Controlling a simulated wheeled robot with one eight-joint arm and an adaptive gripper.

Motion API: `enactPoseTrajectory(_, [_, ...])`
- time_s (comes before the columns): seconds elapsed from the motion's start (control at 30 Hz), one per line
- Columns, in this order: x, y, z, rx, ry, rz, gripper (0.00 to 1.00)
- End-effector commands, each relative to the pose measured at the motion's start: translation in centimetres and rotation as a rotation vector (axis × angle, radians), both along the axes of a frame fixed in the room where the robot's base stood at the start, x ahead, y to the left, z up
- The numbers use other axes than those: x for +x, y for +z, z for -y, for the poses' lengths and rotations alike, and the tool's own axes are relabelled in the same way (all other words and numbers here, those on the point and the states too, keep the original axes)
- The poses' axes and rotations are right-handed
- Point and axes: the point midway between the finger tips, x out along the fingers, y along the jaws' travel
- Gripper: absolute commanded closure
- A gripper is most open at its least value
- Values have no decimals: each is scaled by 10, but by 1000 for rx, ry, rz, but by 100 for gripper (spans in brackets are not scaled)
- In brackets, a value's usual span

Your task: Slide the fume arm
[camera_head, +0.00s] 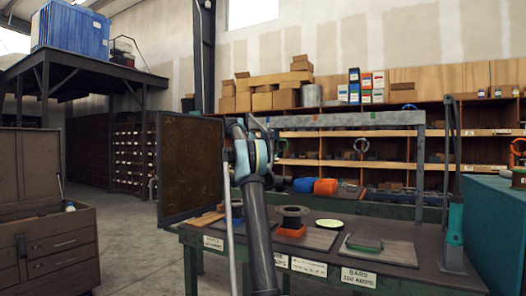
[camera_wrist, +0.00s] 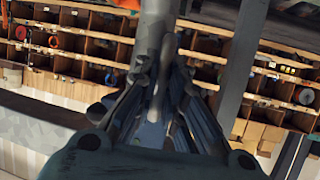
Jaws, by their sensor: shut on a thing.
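My gripper (camera_wrist: 158,82) is shut around a grey tube (camera_wrist: 157,30) in the wrist view. The tube runs up out of the picture from between the fingers; I cannot tell for sure that it is part of the fume arm. In the head view my gripper (camera_head: 250,125) is mostly hidden behind my own wrist, near the left end of a grey overhead bar (camera_head: 350,120). A jointed dark arm on a teal base (camera_head: 455,228) stands at the table's right end.
The green worktable (camera_head: 330,265) holds a dark spool (camera_head: 292,214), trays and plates. A dark framed screen (camera_head: 190,165) stands close to the left of my arm. A teal cabinet (camera_head: 495,225) bounds the right. Shelves (camera_head: 395,145) line the back. Floor is open at left.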

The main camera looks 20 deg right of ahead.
Motion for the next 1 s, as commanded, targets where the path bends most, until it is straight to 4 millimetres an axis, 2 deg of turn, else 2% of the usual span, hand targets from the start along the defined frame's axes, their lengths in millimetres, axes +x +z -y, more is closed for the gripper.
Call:
enactPoseTrajectory(0.37, [4, 0, -9, -2, 8, 0, 100])
enactPoseTrajectory(0.4, [4, 0, -10, -2, 9, 1, 87])
enactPoseTrajectory(0.5, [4, 0, -11, -2, 10, 1, 69])
enactPoseTrajectory(0.83, [3, 1, -12, -2, 10, 1, 69])
enactPoseTrajectory(1.0, [-3, 6, -22, -1, 10, 0, 69])
